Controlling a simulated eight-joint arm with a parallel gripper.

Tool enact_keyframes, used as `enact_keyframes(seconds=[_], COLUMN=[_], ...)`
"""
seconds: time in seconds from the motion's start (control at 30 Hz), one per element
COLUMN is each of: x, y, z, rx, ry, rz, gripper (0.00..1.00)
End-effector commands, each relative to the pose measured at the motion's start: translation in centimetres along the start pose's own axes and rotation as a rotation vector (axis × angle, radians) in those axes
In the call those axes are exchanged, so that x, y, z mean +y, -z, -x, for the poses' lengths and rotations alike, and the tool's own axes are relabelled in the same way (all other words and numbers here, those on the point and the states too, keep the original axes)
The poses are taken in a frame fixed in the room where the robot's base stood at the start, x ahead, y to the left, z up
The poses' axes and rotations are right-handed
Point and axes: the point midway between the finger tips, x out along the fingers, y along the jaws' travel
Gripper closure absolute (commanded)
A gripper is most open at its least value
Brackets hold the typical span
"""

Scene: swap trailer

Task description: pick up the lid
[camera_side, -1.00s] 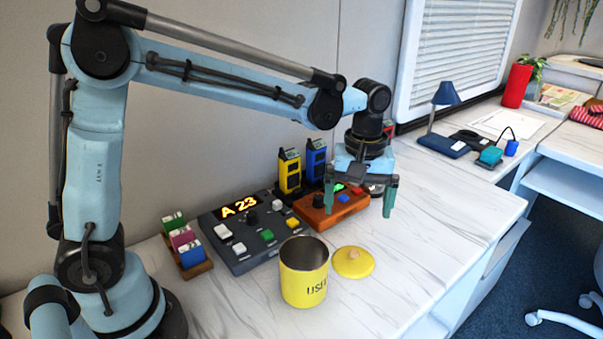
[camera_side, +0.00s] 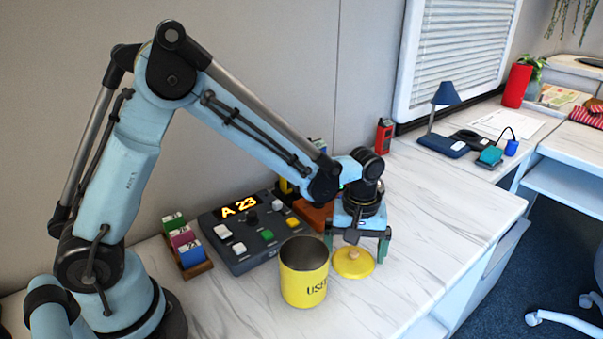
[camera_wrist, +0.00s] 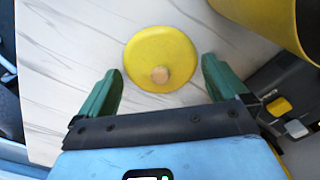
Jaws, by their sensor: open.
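The yellow round lid (camera_side: 350,267) with a light wooden knob (camera_side: 353,254) lies flat on the table, just right of the yellow canister (camera_side: 303,285). The canister stands upright, open at the top, with dark lettering on its front. My gripper (camera_side: 355,250) is low over the lid, its two green fingers apart on either side. In the wrist view, my gripper (camera_wrist: 160,90) is open and empty. The lid (camera_wrist: 150,48) shows between and slightly beyond the fingertips, with the knob (camera_wrist: 159,75) near the middle. The canister (camera_wrist: 262,22) shows at the upper right.
A dark control box (camera_side: 241,243) with a lit display stands left of the canister. A rack of small coloured blocks (camera_side: 194,262) is further left. An orange box (camera_side: 309,213) is partly hidden behind my arm. The marble table (camera_side: 440,200) is clear to the right.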

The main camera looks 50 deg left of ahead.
Motion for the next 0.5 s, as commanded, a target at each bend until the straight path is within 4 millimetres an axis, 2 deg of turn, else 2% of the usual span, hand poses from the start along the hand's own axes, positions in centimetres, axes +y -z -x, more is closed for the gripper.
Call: enact_keyframes(seconds=[0.3, 0.5], x=[-0.02, -0.02], y=[0.01, 0.0], z=[-0.57, -0.55], rx=[0.0, 0.0], ry=[0.0, 0.0], rz=[0.0, 0.0], gripper=[0.0, 0.31])
